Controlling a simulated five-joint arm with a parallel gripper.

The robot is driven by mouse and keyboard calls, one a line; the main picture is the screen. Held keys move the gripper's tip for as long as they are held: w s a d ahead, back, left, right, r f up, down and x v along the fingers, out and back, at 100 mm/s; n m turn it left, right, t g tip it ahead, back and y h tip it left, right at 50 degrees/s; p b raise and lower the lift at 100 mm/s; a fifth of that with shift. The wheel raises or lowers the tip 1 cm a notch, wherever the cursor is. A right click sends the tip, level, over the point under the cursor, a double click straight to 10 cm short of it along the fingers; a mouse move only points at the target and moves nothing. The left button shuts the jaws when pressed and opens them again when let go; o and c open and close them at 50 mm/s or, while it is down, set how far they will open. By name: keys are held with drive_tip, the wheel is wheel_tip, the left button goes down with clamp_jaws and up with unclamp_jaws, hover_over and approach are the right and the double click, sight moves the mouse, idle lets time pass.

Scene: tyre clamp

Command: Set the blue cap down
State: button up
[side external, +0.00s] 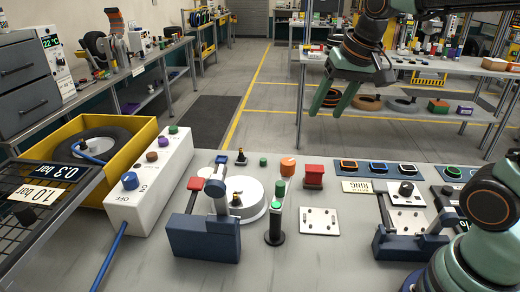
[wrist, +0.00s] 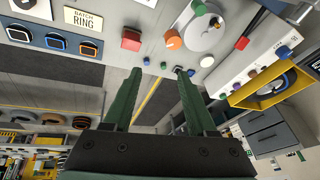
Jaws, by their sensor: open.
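A small blue cap (side external: 221,159) sits on the grey bench near its far edge, beside a small dark knob-like piece (side external: 240,157). In the wrist view a small blue piece (wrist: 191,72), which looks like the same cap, shows just past the right fingertip. My gripper (side external: 330,112) is held high at the upper right, beyond the bench's far edge and well apart from the cap. Its two green fingers, also in the wrist view (wrist: 159,72), are spread with nothing between them.
A tyre clamp (side external: 207,230) with a white wheel disc (side external: 243,198) stands mid-bench. An orange cap (side external: 288,165), a red block (side external: 313,175) and a green-topped post (side external: 275,225) are near it. A white switch box (side external: 160,180) and yellow bin (side external: 135,128) are left.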

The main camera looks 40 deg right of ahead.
drive_tip(key=s+a+f+n+t, duration=0.1)
drive_tip(key=s+f+n, duration=0.2)
drive_tip(key=s+n, duration=0.2)
drive_tip(key=shift+s+a+f, duration=0.25)
drive_tip(key=shift+s, duration=0.7)
